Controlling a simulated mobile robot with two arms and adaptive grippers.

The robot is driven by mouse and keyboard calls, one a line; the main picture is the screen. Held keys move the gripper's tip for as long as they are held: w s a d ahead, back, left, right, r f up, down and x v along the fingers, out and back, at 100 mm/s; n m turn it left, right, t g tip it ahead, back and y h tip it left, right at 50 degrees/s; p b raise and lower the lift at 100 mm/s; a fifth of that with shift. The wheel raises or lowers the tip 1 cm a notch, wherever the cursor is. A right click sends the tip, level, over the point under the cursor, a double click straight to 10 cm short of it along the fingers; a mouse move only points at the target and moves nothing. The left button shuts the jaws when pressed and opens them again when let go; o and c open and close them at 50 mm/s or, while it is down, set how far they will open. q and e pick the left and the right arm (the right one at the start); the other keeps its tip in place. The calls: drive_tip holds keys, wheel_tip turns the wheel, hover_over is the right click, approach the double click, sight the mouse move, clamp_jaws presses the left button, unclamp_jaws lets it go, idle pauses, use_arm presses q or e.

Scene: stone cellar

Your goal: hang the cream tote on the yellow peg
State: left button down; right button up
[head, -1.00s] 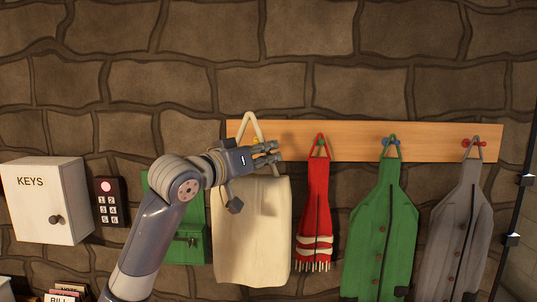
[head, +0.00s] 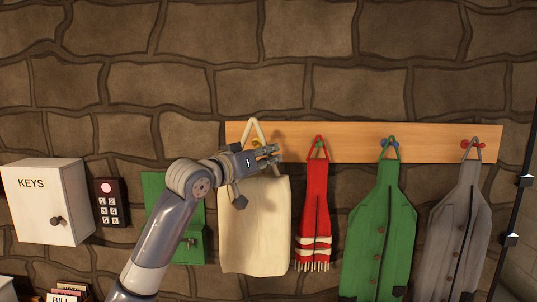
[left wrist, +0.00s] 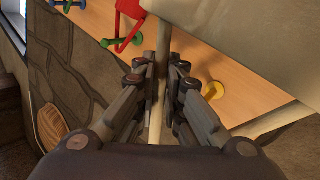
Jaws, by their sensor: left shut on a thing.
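The cream tote (head: 255,230) hangs upright in front of the wall, at the left end of the peg board. My left gripper (head: 270,153) is shut on one side of its strap, which shows between the fingers (left wrist: 158,85) in the left wrist view. The yellow peg (head: 256,143) shows inside the triangle of the strap, below its top. In the left wrist view the yellow peg (left wrist: 214,90) is right of the fingers, clear of the held strap side. I cannot tell whether the strap touches the peg. My right gripper is out of view.
The wooden board (head: 345,145) also carries a red scarf (head: 315,210), a green coat (head: 380,235) and a grey coat (head: 460,235), right of the tote. A green box (head: 155,215), a keypad (head: 110,202) and a white key cabinet (head: 45,200) are on the left.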

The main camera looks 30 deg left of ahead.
use_arm(q)
drive_tip(key=shift+w+a+f, duration=0.1)
drive_tip(key=shift+w+a, duration=0.45)
drive_tip(key=shift+w, duration=0.25)
drive_tip(key=w+a+f+p, duration=0.1)
drive_tip(key=w+a+f, duration=0.1)
drive_tip(key=w+f, duration=0.1)
drive_tip(key=shift+w+a+f, duration=0.3)
drive_tip(key=shift+w, duration=0.35)
drive_tip(key=c, duration=1.6)
unclamp_jaws()
drive_tip(key=shift+c, duration=0.2)
drive_tip(key=shift+o, duration=0.2)
drive_tip(key=shift+s, duration=0.1)
drive_tip(key=shift+f, duration=0.1)
drive_tip(key=shift+s, duration=0.1)
